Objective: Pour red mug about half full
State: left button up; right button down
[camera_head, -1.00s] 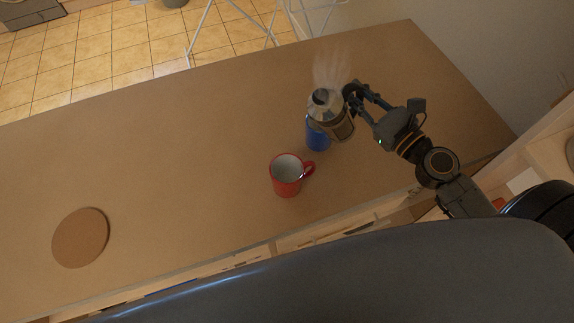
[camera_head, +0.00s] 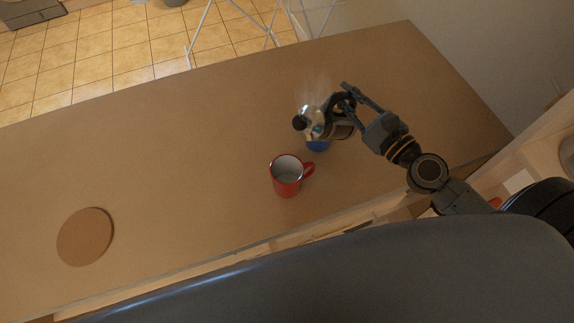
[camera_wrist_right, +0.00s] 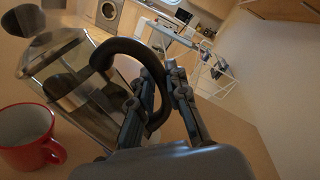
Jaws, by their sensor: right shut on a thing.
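The red mug (camera_head: 287,183) stands upright on the table, its handle to the right. Its inside looks pale, and no liquid level can be made out. The red mug is also at the lower left of the right wrist view (camera_wrist_right: 22,142). My right gripper (camera_head: 348,95) is shut on the black handle (camera_wrist_right: 126,50) of a glass and metal coffee pot (camera_head: 342,130). The pot is tilted, its dark top toward the left, behind the red mug and apart from it. No stream shows. My left gripper is not in view.
A round brown mat (camera_head: 86,237) lies at the left of the table (camera_head: 180,150). The table's middle is clear.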

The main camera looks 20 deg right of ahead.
jog(key=shift+s+a+r+n+p, duration=0.1)
jog(key=shift+a+r+n+p, duration=0.15)
jog(key=shift+n, duration=0.4)
jog(key=shift+s+a+r+n+p, duration=0.1)
jog(key=shift+a+n+p, duration=0.2)
jog(key=shift+n, duration=0.35)
dwell(0.8)
jog(key=shift+s+a+f+n, duration=0.15)
jog(key=shift+a+f+n, duration=0.45)
jog(key=shift+n, duration=0.3)
dwell(1.3)
